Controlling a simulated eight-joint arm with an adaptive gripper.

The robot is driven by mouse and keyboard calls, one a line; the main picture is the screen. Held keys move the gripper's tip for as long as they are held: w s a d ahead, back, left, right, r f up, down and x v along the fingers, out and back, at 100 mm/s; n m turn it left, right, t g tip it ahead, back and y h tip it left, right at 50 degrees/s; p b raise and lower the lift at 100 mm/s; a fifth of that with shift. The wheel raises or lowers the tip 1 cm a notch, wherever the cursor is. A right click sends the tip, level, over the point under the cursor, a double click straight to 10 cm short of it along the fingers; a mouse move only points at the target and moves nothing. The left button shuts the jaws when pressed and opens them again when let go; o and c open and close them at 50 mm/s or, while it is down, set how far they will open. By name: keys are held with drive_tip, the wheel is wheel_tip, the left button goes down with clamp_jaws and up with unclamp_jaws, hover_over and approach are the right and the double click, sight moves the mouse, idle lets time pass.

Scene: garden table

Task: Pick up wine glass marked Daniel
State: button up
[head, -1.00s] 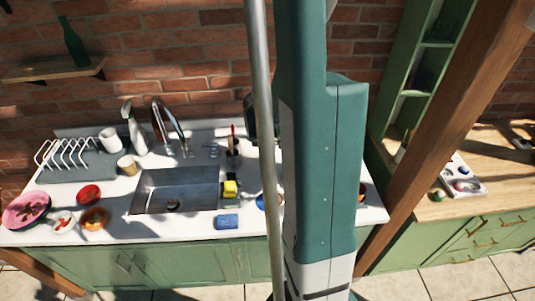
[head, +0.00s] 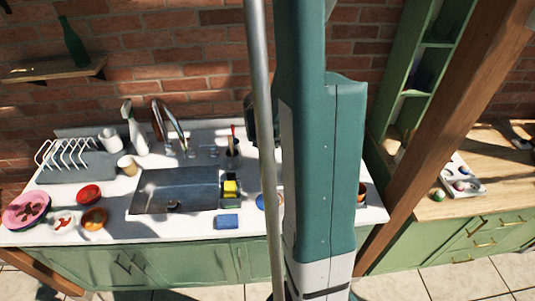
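I see no wine glass in the head view, and no name marking is readable. My own column and arm fill the middle of the picture and hide part of the counter and wall behind them. My gripper's fingers do not show.
The white counter (head: 75,172) holds a sink (head: 180,185), a dish rack (head: 75,160), bowls (head: 94,218), cups (head: 127,165), a spray bottle (head: 135,130) and a blue sponge (head: 227,221). A wooden post (head: 440,125) stands right, before a wooden counter (head: 440,207). Tiled floor (head: 490,273) shows in front.

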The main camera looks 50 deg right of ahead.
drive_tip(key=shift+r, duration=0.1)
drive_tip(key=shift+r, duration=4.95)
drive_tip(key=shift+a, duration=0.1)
